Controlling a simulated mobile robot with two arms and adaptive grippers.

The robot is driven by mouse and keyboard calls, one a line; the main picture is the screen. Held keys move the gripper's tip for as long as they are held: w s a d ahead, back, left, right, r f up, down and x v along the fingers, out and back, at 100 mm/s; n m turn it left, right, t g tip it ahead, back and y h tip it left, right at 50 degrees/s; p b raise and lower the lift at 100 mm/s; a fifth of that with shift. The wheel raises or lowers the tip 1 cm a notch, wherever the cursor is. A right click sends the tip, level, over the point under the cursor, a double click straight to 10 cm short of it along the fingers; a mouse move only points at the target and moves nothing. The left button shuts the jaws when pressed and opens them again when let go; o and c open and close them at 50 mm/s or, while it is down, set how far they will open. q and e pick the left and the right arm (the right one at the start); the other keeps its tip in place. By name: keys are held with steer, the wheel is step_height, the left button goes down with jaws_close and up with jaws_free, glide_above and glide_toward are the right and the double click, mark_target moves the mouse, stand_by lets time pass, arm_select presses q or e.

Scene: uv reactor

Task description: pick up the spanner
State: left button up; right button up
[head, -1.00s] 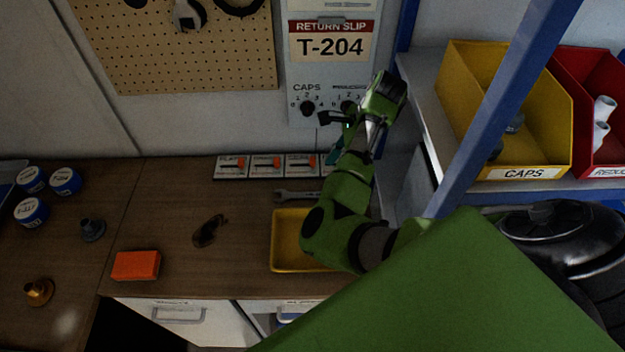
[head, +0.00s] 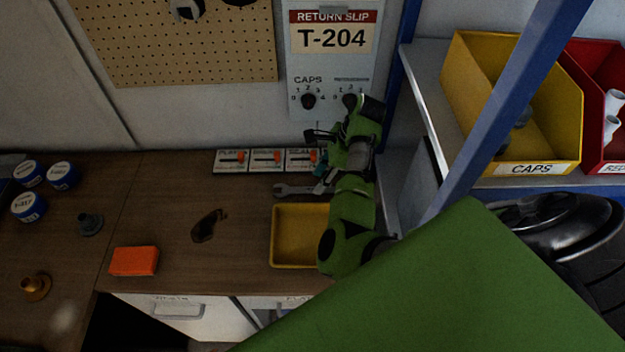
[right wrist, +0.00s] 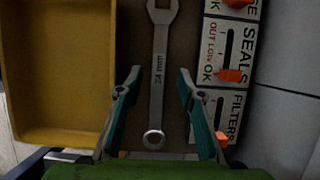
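The spanner (head: 296,190) lies flat on the wooden bench in the head view, behind the yellow tray (head: 276,250). In the right wrist view the grey spanner (right wrist: 158,78) is marked 24 mm, with its open jaw at the top and its ring end at the bottom. My right gripper (right wrist: 158,78) is open and empty, its two teal fingers on either side of the handle in that view. I cannot tell its height above the bench. In the head view it is at the back of the bench, partly hidden by its own arm. My left gripper is not in view.
Slider panels (head: 268,160) line the bench's back edge under the wall. An orange block (head: 134,261), a dark item (head: 208,226) and several blue-labelled jars (head: 61,175) stand to the left. A blue post (head: 500,105) and a yellow bin (head: 550,110) are on the right.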

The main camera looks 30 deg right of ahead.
mark_target(312, 189)
steer(key=shift+s+x, duration=0.2)
steer(key=shift+x, duration=0.85)
steer(key=shift+w+a+f, duration=0.2)
steer(key=shift+w+f, duration=0.05)
steer(key=shift+f, duration=0.2)
jaws_close()
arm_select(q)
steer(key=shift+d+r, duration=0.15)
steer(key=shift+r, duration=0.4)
arm_select(e)
steer(key=shift+w+r, duration=0.1)
steer(key=shift+r, duration=0.1)
